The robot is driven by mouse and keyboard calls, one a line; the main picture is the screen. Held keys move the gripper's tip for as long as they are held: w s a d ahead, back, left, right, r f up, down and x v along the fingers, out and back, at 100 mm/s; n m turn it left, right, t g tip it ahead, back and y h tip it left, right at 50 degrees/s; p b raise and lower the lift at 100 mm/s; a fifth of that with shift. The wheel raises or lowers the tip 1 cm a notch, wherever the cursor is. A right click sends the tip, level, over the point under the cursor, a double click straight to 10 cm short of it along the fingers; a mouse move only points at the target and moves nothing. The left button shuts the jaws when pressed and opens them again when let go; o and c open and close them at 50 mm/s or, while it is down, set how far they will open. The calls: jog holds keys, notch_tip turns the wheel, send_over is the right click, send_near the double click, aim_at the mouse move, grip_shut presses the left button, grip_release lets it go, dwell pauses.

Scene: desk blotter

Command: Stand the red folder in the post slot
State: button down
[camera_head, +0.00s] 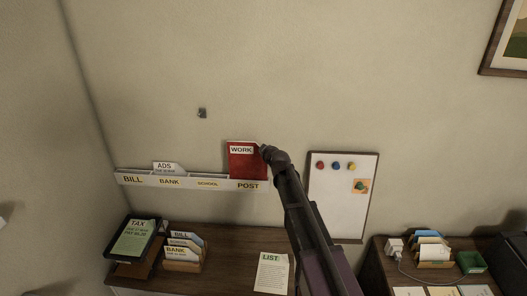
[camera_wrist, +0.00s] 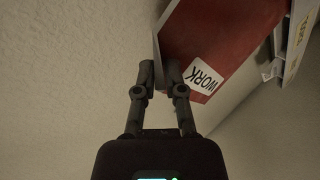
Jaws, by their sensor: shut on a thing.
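The red folder (camera_head: 246,165) has a white WORK label and stands upright at the POST end of the wall rack (camera_head: 190,183). Its lower edge is hidden behind the front strip above the POST label (camera_head: 248,186); how deep it sits I cannot tell. My gripper (camera_head: 267,153) is at the folder's upper right edge. In the wrist view, the red folder (camera_wrist: 215,40) fills the upper middle, and my gripper (camera_wrist: 160,72) is shut on its edge near the WORK label.
An ADS folder (camera_head: 167,167) stands in the left part of the rack. A whiteboard (camera_head: 340,215) hangs to the right of my arm.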

jog(key=shift+f+b, duration=0.55)
jog(key=shift+f, duration=0.2)
jog(key=c, duration=0.6)
grip_release()
jog(key=shift+c, duration=0.2)
